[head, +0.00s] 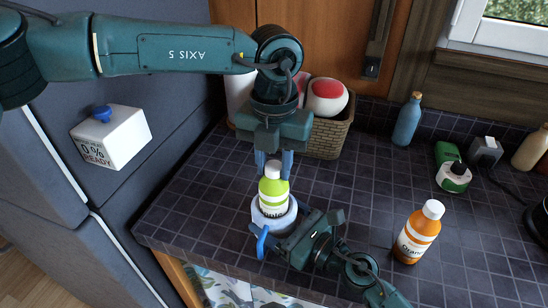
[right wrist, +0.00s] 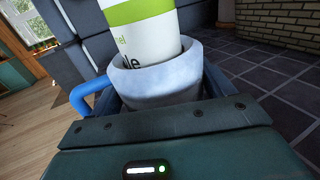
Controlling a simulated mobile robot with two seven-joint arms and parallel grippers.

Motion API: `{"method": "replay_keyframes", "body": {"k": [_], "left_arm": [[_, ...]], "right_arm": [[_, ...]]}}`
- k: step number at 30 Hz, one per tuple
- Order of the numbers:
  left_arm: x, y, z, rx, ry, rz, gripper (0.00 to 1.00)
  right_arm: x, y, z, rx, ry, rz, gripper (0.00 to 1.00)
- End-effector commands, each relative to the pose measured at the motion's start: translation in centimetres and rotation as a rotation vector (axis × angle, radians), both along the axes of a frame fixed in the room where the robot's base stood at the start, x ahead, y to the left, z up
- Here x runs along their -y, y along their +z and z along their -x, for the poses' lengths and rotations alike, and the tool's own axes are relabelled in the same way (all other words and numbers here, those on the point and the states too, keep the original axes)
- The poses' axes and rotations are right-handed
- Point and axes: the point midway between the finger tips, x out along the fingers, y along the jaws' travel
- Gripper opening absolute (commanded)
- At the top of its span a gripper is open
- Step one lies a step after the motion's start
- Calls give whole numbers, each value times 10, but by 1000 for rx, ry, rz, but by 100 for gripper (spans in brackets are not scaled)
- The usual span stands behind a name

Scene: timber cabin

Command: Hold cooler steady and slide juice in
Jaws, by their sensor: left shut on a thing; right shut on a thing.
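A juice bottle (head: 272,195) with a white cap and a green-and-white label stands nearly upright, its lower end inside the mouth of the cooler (head: 268,219). The cooler is a pale grey round sleeve with a blue handle on the counter. My left gripper (head: 273,160) is shut on the bottle from above, at its cap end. My right gripper (head: 288,231) is shut on the cooler from its right front side. In the right wrist view, the bottle (right wrist: 145,40) rises out of the cooler (right wrist: 160,86); how deep it sits is hidden by the wall.
An orange juice bottle (head: 416,236) stands to the right on the dark tiled counter (head: 345,200). A woven basket (head: 327,140), a blue bottle (head: 407,120) and a green-and-white item (head: 453,177) stand farther back. The counter's front edge lies close to the cooler.

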Motion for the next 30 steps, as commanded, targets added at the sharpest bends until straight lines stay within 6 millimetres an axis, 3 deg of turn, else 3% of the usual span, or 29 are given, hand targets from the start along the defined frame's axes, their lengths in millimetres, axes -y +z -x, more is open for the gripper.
{"method": "replay_keyframes", "body": {"k": [25, 26, 30], "left_arm": [[0, -22, 0, 0, 0, 1, 0], [0, -22, 0, 1, 0, 1, 31], [0, -22, 0, 1, 0, 1, 42]], "right_arm": [[0, 0, 0, -1, 0, -1, 48], [0, 0, 0, -1, 0, -1, 48], [0, 0, 0, -1, 0, -1, 48]]}}
